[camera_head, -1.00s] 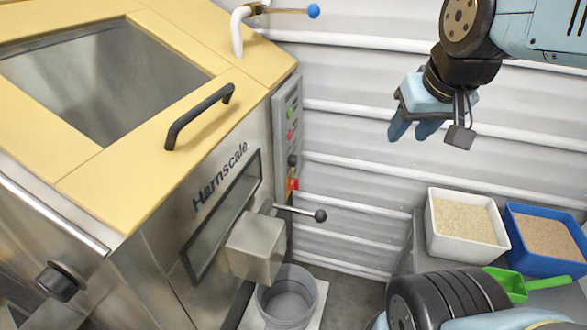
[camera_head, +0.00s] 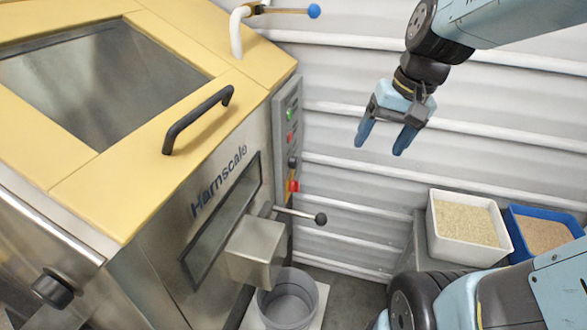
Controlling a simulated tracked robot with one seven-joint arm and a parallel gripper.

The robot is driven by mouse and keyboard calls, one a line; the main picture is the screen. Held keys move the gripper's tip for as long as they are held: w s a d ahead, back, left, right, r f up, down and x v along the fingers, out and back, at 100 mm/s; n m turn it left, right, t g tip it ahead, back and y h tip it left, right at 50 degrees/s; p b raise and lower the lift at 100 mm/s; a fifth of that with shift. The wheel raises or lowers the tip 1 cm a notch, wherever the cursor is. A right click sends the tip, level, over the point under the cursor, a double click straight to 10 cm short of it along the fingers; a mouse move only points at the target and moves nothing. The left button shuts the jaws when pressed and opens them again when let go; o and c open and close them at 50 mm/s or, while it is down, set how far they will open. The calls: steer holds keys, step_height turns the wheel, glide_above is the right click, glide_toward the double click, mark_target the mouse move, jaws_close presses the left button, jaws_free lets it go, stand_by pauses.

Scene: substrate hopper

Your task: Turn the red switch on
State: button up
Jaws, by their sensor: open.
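The red switch (camera_head: 293,186) is small and sits low on the narrow grey control panel (camera_head: 283,120) on the right side of the hopper machine. Its exact position setting is too small to tell. Above it on the panel are a black knob (camera_head: 292,162), a red button (camera_head: 290,138) and a green button (camera_head: 291,114). My gripper (camera_head: 381,147) is open and empty, fingers pointing down, in the air to the right of the panel and higher in the picture than the switch. It touches nothing.
A lever with a black ball (camera_head: 320,218) sticks out just below the switch. A metal spout (camera_head: 255,250) stands over a grey bucket (camera_head: 288,300). A white tub (camera_head: 465,230) and a blue tub (camera_head: 545,235) stand at right. A ribbed wall (camera_head: 345,185) is behind.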

steer(key=w+a+f+m+g+y, duration=0.3)
steer(key=w+f+y, duration=0.1)
steer(key=w+f, duration=0.35)
steer(key=m+t+y, duration=0.8)
steer(key=m+y, duration=0.2)
steer(key=m, duration=0.5)
glide_toward(295, 186)
steer(key=x, duration=0.8)
steer(key=shift+w+a+f, duration=0.15)
steer(key=shift+w+f, duration=0.2)
steer(key=shift+w, duration=0.1)
steer(key=c, duration=1.1)
steer(key=shift+o, duration=0.2)
steer(key=shift+w, duration=0.1)
